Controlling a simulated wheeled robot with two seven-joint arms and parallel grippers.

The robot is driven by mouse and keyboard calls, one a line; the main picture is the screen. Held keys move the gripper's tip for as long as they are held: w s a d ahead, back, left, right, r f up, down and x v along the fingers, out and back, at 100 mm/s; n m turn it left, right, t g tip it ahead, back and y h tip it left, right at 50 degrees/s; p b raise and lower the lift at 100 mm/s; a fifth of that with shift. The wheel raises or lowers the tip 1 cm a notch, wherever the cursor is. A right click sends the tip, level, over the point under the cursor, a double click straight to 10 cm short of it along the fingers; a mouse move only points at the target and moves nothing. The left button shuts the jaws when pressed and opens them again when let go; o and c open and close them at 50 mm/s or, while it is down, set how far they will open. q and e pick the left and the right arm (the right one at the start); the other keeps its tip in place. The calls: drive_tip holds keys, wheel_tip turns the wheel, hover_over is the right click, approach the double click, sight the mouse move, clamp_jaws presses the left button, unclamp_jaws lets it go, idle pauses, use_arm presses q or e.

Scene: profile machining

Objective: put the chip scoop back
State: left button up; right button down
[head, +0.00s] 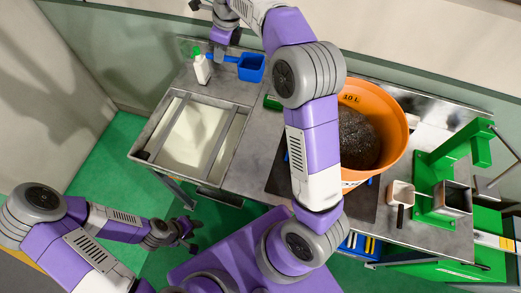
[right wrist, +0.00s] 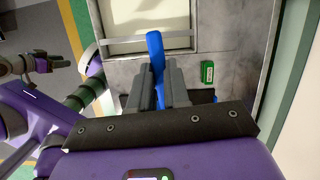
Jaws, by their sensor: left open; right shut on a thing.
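The blue chip scoop (head: 251,68) is at the back of the bench, behind the basin, with its pan to the right. My right gripper (head: 220,50) is shut on its handle; the frames do not clearly show whether the scoop touches the bench. In the right wrist view the blue handle (right wrist: 155,48) sits between the two grey fingers (right wrist: 154,80), and the pan is mostly hidden. My left gripper (head: 187,234) is open and empty, low on the left, away from the bench. The orange bucket (head: 389,103) holds a dark heap of chips (head: 357,140).
A white bottle with a green top (head: 202,70) stands close left of my right gripper. A metal basin (head: 150,135) with pale content lies in front. A small green box (right wrist: 207,72) lies on the bench. A green press (head: 440,165) stands at the right.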

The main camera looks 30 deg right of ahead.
drive_tip(key=s+a+f+n+b, duration=0.1)
drive_tip(key=s+f+b, duration=0.3)
drive_tip(key=f, duration=0.7)
drive_tip(key=s+a+f+n+g+b, duration=0.1)
drive_tip(key=s+f+n+b, duration=0.3)
drive_tip(key=f, duration=0.7)
drive_tip(key=s+a+f+n+y+b, duration=0.1)
drive_tip(key=s+a+f+n+b, duration=0.2)
drive_tip(key=s+f+b, duration=0.3)
drive_tip(key=shift+s+a+f+g, duration=0.1)
drive_tip(key=shift+a+f+g, duration=0.1)
drive_tip(key=shift+f, duration=1.15)
drive_tip(key=shift+s+a+f+g, duration=0.1)
drive_tip(key=shift+f+g, duration=0.1)
drive_tip(key=shift+f, duration=1.1)
drive_tip(key=shift+w+d+f, duration=0.1)
drive_tip(key=shift+f, duration=0.1)
use_arm(q)
wheel_tip(320, 180, down, 16)
